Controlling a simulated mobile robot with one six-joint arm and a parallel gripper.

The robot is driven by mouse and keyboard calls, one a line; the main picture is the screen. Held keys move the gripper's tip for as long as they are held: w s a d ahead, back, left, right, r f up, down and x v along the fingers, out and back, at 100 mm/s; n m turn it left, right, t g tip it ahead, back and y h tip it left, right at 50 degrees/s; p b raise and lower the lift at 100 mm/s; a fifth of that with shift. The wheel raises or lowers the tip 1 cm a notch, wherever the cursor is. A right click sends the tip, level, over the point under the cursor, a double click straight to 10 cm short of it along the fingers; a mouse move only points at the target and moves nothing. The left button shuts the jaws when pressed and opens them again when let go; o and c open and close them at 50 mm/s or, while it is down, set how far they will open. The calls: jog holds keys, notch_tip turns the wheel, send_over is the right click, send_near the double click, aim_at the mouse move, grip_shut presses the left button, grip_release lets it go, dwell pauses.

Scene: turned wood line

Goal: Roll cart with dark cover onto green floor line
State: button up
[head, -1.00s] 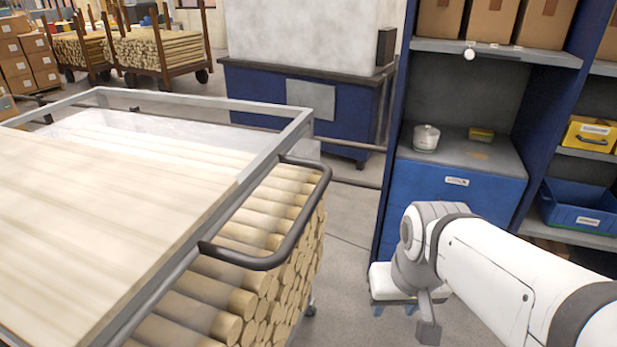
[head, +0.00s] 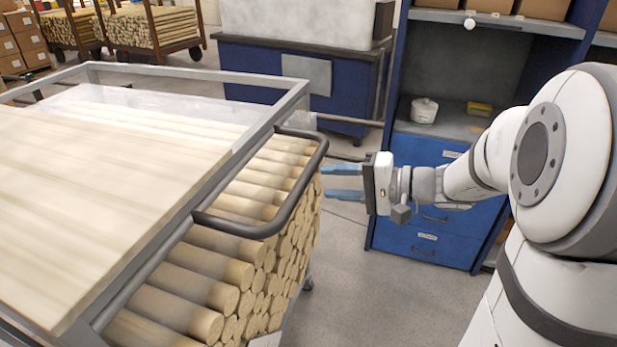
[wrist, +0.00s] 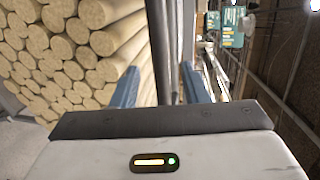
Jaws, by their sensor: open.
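A grey-framed cart (head: 262,120) loaded with round wooden rods (head: 290,262) fills the left of the head view. Its top is pale boards and a clear sheet; I see no dark cover on it. A dark handle (head: 306,166) juts from its right side. My gripper (head: 325,183) is open and level, just right of the handle, fingers pointing left. In the wrist view, the dark bar (wrist: 158,40) runs between the two blue fingers (wrist: 160,90); I cannot tell how deep it sits. No green floor line shows in the frames.
A blue shelf unit with drawers (head: 428,238) stands behind my arm. A blue-based machine (head: 250,85) stands behind the cart, and wooden rod carts (head: 155,28) stand far left. Grey floor (head: 360,300) is clear between the cart and the shelf.

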aim_at(304, 182)
jog(key=x, duration=0.7)
jog(key=shift+s+p, duration=0.1)
jog(key=shift+p, duration=0.25)
jog(key=shift+c, duration=0.2)
grip_shut()
